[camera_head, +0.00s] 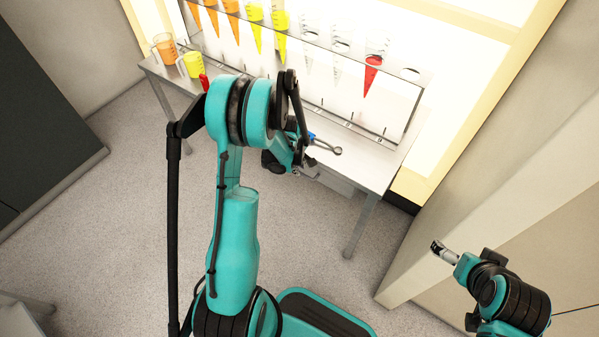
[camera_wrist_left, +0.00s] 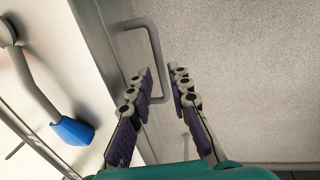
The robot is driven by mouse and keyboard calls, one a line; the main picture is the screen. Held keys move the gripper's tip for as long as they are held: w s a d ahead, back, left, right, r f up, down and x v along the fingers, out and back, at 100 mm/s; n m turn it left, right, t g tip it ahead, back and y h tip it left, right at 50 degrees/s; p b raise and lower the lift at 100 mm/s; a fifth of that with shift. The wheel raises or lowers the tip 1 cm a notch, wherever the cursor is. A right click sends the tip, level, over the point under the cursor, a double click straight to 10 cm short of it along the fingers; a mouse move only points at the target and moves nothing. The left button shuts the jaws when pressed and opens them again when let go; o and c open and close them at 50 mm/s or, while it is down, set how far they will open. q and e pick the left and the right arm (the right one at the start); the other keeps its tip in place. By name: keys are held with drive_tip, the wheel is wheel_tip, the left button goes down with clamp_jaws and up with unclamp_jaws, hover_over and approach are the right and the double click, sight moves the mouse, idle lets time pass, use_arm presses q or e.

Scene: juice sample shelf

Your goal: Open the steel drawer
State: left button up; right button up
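The steel drawer (camera_head: 335,181) shows as a grey box under the table's front edge, partly hidden by my left arm. In the left wrist view its bar handle (camera_wrist_left: 155,45) stands out from the drawer front. My left gripper (camera_head: 303,172) is at the table's front edge. In the left wrist view my left gripper (camera_wrist_left: 163,72) is open, with the handle's long bar between its fingertips. The bar seems apart from the right finger; contact with the left finger is unclear. My right gripper (camera_head: 444,251) is far from the drawer, at the lower right, its opening too small to judge.
The white table (camera_head: 378,170) bears a rack with several coloured cones. Measuring cups (camera_head: 192,64) stand at its left end. A blue-handled metal tool (camera_head: 325,146) lies near the front edge, close above my left gripper. The floor before the table is clear; a wall stands right.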

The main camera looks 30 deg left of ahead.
use_arm(q)
drive_tip(key=shift+w+f+b, duration=0.25)
drive_tip(key=shift+f+b, duration=0.1)
drive_tip(key=shift+f, duration=0.95)
clamp_jaws()
